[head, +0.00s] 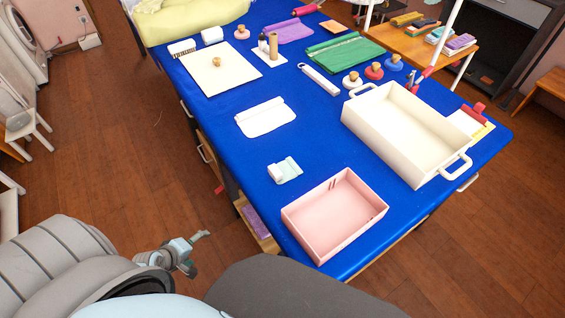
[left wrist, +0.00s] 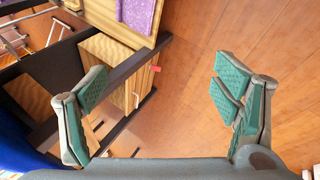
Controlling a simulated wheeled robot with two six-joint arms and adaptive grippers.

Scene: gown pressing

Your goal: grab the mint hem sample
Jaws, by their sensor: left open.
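The mint hem sample (head: 289,168) is a small pale mint and white piece of cloth. It lies on the blue table (head: 232,140) near the left edge, just behind the pink tray, in the head view. My left gripper (head: 202,250) is low at the left of the table, out over the floor and well apart from the sample. In the left wrist view the left gripper (left wrist: 160,110) has its green-padded fingers wide apart with nothing between them. The sample does not show in the left wrist view. My right gripper is not in view.
An empty pink tray (head: 300,222) stands at the table's front corner. A cream handled box (head: 360,122) stands to the right. A white folded cloth (head: 265,118) lies behind the sample. Under the table, a purple cloth (left wrist: 138,14) lies on a wooden shelf.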

